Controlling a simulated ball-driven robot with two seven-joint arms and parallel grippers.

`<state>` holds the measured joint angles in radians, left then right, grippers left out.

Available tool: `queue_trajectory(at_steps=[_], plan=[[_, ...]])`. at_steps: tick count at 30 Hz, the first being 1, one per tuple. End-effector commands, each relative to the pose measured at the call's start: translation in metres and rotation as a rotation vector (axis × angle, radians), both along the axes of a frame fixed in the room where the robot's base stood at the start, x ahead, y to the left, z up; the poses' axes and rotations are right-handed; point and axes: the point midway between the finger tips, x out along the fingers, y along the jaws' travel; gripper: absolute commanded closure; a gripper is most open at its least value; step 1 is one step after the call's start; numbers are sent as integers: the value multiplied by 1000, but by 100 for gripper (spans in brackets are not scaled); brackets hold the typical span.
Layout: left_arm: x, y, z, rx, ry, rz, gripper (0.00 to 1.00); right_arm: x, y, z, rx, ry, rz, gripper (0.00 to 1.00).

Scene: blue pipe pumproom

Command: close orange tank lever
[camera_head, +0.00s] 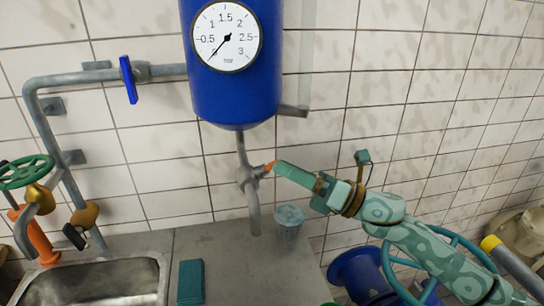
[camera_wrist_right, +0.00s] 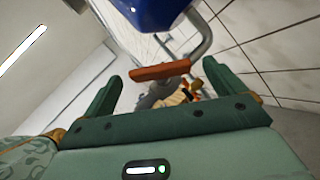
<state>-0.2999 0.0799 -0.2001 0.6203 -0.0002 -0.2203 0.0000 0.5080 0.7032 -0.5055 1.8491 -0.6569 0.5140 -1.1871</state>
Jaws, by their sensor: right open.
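The blue tank (camera_head: 225,98) hangs on the wall with a round gauge (camera_head: 225,36) on its front. Below it a grey pipe carries a valve with an orange lever (camera_head: 269,166). In the head view most of the lever is hidden by my right gripper (camera_head: 277,168), which reaches in from the right at the valve. In the right wrist view the orange lever (camera_wrist_right: 160,71) lies crosswise between the open fingers of my right gripper (camera_wrist_right: 161,74). I cannot tell whether a finger touches it. My left gripper is in neither view.
A blue lever (camera_head: 128,80) sits on the pipe left of the tank. A cup (camera_head: 288,221) stands on the grey counter (camera_head: 225,265) below the valve. A sink (camera_head: 120,285) and a green handwheel (camera_head: 25,172) are at left. A blue-green wheel (camera_head: 455,240) is at lower right.

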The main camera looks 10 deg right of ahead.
Motion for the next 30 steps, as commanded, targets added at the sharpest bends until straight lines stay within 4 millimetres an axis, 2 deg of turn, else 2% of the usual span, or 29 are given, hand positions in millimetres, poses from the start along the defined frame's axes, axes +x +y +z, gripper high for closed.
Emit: queue_trajectory(at_steps=[3,7,17,18,22,23,30], plan=[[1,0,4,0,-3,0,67,9,17,9,1,-2,1,5],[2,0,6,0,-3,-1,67,16,28,12,0,-1,1,5],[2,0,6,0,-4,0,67,18,32,12,0,1,0,5],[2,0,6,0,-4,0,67,18,31,12,0,1,0,11],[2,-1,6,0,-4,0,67,18,31,12,0,1,0,47],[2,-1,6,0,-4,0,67,18,31,12,0,1,0,50],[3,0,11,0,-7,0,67,18,31,14,-1,10,-6,50]])
